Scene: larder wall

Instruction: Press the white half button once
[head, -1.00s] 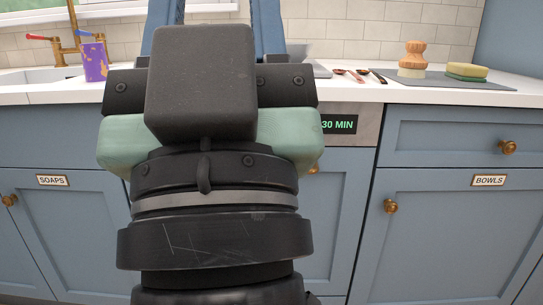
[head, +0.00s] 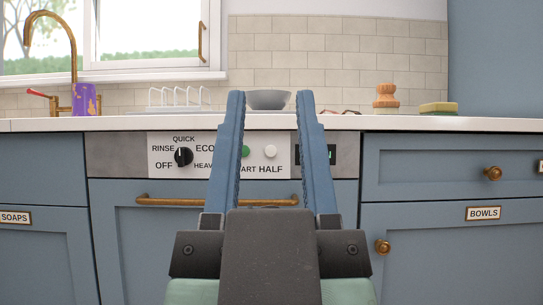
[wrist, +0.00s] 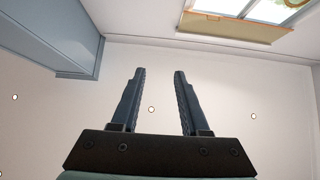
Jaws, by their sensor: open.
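The white half button (head: 270,151) is a small round knob on the dishwasher's white control panel, above the word HALF. It shows between my gripper's fingers in the head view. The green start button (head: 245,151) is just left of it, partly behind the left finger. My gripper (head: 271,96) is open and empty, its two blue fingers pointing up in front of the panel, apart from the button as far as I can tell. In the wrist view my gripper (wrist: 159,70) points at the ceiling and upper wall, and no button shows there.
A black dial (head: 183,157) sits left on the panel, and a dark display (head: 327,154) is partly behind the right finger. A brass handle (head: 180,200) sticks out below. The countertop (head: 400,123) above holds a grey bowl (head: 268,100), a purple cup (head: 84,99) and a sponge (head: 438,109).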

